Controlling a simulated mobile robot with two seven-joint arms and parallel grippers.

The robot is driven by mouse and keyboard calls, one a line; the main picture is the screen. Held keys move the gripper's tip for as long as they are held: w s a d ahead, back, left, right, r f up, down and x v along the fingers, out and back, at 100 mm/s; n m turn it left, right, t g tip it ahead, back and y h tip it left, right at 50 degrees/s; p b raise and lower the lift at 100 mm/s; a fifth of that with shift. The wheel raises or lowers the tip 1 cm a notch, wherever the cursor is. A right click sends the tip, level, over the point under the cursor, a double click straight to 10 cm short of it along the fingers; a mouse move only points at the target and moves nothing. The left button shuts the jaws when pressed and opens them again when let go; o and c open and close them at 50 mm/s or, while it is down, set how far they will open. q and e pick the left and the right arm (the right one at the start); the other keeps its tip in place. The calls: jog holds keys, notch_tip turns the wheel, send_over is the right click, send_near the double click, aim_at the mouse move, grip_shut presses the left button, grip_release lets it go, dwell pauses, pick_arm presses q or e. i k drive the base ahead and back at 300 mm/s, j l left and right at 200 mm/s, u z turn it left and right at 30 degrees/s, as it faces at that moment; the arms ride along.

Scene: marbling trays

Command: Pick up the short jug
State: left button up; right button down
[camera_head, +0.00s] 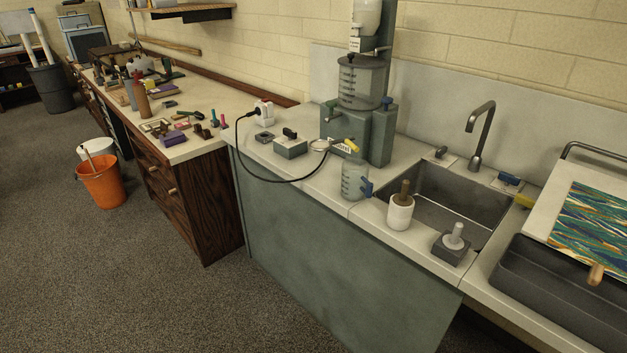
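Neither of my grippers is in view.
A white pot with a brown handle (400,213) and a dark block with a white knob (452,248) stand right of the jug. A metal sink (432,208) lies behind them. A dark tray (560,295) is at the right. A black cable (262,178) hangs over the counter front.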

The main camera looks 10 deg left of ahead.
aim_at(355, 185)
jog(key=z, duration=1.45)
jog(key=u, duration=1.5)
jog(key=i+j, duration=0.35)
jog(key=i+j+z, duration=0.1)
jog(key=i+j, duration=0.2)
jog(key=j, duration=0.2)
jog(key=i+j+z, duration=0.1)
jog(key=i+j, duration=0.25)
jog(key=j, duration=0.1)
